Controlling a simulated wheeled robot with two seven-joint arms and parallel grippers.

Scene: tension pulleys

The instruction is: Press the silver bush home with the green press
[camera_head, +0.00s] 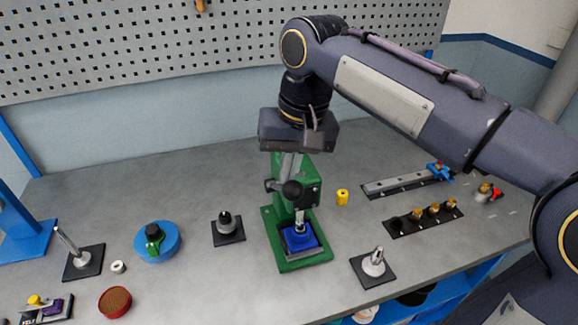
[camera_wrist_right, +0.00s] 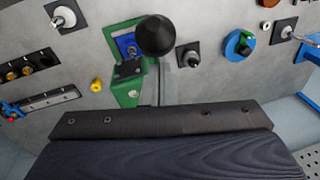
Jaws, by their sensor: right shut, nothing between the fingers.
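The green press (camera_head: 290,175) stands on the middle of the table, its black ball knob (camera_head: 293,190) at the front. A blue block (camera_head: 302,242) sits on its base under the silver ram (camera_head: 299,215). A small piece shows on the block under the ram, but I cannot tell whether it is the silver bush. My right gripper (camera_head: 290,172) is shut and empty, pointing down just above and behind the knob. I cannot tell whether it touches the press. The right wrist view also shows the knob (camera_wrist_right: 156,36), the press (camera_wrist_right: 125,92) and the block (camera_wrist_right: 126,45). My left gripper is out of view.
Left of the press are a dark post on a black plate (camera_head: 228,230), a blue round fixture (camera_head: 157,241) and a red dish (camera_head: 115,302). On the right are a yellow part (camera_head: 342,197), a black strip with brass parts (camera_head: 423,219) and a silver post (camera_head: 374,264).

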